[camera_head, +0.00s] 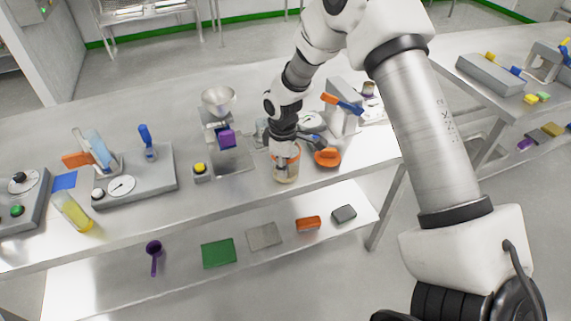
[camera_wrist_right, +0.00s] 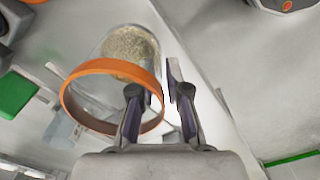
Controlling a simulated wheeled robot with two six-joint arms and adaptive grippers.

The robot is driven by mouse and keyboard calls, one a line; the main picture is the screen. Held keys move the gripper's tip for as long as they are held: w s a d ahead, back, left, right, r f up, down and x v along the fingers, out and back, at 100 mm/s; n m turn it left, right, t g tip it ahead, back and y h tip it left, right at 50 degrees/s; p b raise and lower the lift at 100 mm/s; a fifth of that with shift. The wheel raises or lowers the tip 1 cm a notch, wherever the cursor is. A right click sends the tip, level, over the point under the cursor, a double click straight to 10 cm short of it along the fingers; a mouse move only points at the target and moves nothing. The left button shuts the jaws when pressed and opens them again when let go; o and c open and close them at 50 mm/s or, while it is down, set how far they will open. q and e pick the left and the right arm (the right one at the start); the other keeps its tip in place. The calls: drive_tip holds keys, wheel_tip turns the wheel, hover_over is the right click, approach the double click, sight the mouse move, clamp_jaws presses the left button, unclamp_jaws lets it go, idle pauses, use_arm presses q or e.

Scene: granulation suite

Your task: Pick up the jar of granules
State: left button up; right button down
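The jar of granules (camera_head: 286,172) is clear, with pale granules inside and an orange rim. It stands upright on the bench in the head view. In the right wrist view the granules (camera_wrist_right: 130,45) show through its glass, and the orange rim (camera_wrist_right: 82,75) is close to the camera. My right gripper (camera_wrist_right: 160,92) is at the rim, one finger across the mouth and the other outside the wall. Its fingertips are close together with the rim's edge between them. I cannot tell if they press on it. My left gripper is not in view.
An orange object (camera_head: 327,157) lies just right of the jar. Left of it are a yellow-button box (camera_head: 200,172) and a funnel device (camera_head: 219,101). A yellow-filled container (camera_head: 72,212) stands at the bench's left. The lower shelf (camera_head: 185,275) holds several small items.

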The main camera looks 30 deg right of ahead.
drive_tip(key=shift+w+r, duration=0.1)
idle(0.4)
drive_tip(key=shift+r, duration=0.6)
drive_tip(key=s+a+r+b, duration=0.3)
drive_tip(key=s+a, duration=0.7)
drive_tip(key=s, duration=0.2)
drive_tip(key=shift+s+a+r, duration=0.15)
drive_tip(key=shift+a+r, duration=0.05)
drive_tip(key=shift+r, duration=0.1)
